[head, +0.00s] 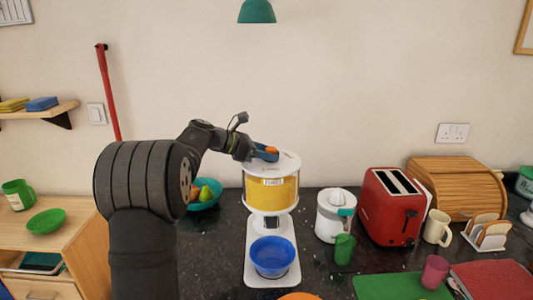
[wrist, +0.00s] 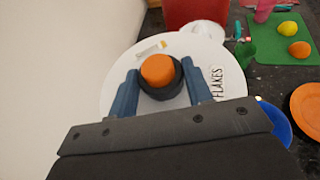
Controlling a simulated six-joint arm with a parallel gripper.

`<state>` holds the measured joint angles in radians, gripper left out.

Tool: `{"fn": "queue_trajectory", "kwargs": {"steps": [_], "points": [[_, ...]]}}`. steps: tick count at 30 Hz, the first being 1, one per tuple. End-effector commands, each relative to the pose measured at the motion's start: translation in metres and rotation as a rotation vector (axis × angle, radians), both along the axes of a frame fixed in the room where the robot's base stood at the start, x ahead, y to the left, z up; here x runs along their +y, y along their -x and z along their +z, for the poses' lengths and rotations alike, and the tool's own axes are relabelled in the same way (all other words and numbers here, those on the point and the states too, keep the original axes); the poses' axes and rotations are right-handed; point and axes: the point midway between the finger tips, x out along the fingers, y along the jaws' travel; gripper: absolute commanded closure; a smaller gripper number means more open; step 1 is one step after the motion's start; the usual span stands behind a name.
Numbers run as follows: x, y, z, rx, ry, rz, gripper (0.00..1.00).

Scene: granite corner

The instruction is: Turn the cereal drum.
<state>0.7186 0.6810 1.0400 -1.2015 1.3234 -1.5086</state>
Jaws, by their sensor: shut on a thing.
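The cereal drum (head: 270,194) is a clear cylinder of yellow cereal with a white top and base, standing upright on a white stand (head: 262,225). A blue bowl (head: 272,258) sits below it on the stand's foot. The white lid (wrist: 122,66) fills much of the wrist view and bears the word FLAKES. On the lid is a dark round knob (wrist: 165,91) with an orange cap (wrist: 157,69). My gripper (head: 266,153) reaches in from the left at the drum's top. Its blue fingers (wrist: 160,67) are shut on the knob, one on each side.
A white juicer-like appliance (head: 335,214) and a green cup (head: 344,249) stand right of the drum, with a red toaster (head: 392,207) beyond. A teal fruit bowl (head: 207,194) is behind my arm at left. A green lamp (head: 257,12) hangs above.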

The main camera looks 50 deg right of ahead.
Motion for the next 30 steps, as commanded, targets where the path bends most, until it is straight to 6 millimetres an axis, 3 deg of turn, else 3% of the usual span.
{"fn": "queue_trajectory", "kwargs": {"steps": [13,14,17,26,30], "points": [[-0.0001,-0.0002,0.0,0.0,0.0,-0.012,0.95],[-0.0001,-0.0002,0.0001,0.0,0.0,-0.012,0.53],[-0.0001,-0.0002,0.0001,0.0,0.0,-0.012,0.33],[0.0006,-0.0007,0.0006,-0.001,0.0,-0.011,0.33],[0.0096,-0.0065,0.0052,-0.001,0.001,-0.009,0.33]]}}
